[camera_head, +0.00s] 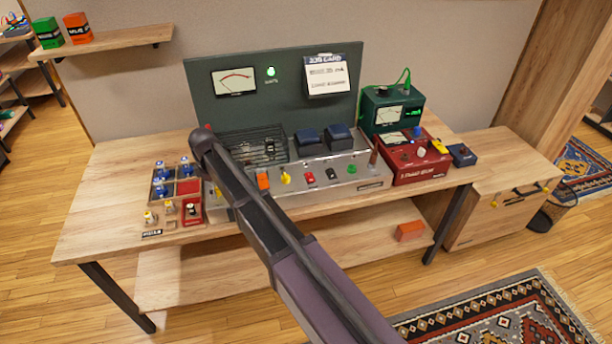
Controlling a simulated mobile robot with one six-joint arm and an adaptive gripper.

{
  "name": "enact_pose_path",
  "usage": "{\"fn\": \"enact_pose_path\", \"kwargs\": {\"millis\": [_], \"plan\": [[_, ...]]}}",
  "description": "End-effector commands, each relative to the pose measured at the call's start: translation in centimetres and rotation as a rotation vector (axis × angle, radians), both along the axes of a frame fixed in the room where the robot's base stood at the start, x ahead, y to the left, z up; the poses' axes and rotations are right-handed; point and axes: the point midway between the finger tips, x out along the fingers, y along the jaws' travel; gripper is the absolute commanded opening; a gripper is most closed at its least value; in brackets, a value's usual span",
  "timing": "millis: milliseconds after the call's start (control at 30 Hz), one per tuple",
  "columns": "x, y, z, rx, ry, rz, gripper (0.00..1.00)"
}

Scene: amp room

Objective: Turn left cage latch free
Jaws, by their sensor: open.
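A dark wire cage (278,147) sits on the left part of the grey amplifier chassis (345,170) on the bench. Its left side is partly covered by my arm, which crosses the picture from bottom right to upper left. I cannot make out the left cage latch. A small red spot (208,127) shows just above the far end of my arm; I cannot tell what it belongs to. My gripper does not show; only arm links are visible, ending over the cage's left side.
A tray of tubes (160,189) stands left of the chassis. A red tester (414,160) and a green meter box (393,112) stand to the right. A dark green panel (235,112) rises behind. The bench's left end (95,215) is clear.

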Motion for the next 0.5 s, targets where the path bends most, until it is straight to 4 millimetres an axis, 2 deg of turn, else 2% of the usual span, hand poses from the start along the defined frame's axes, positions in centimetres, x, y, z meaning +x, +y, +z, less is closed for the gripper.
{"fn": "enact_pose_path", "kwargs": {"millis": [333, 500], "plan": [[0.0, 0.0, 0.0, 0.000, 0.000, 0.228, 0.76], [0.0, 0.0, 2.0, 0.000, 0.000, 0.223, 0.76]]}}
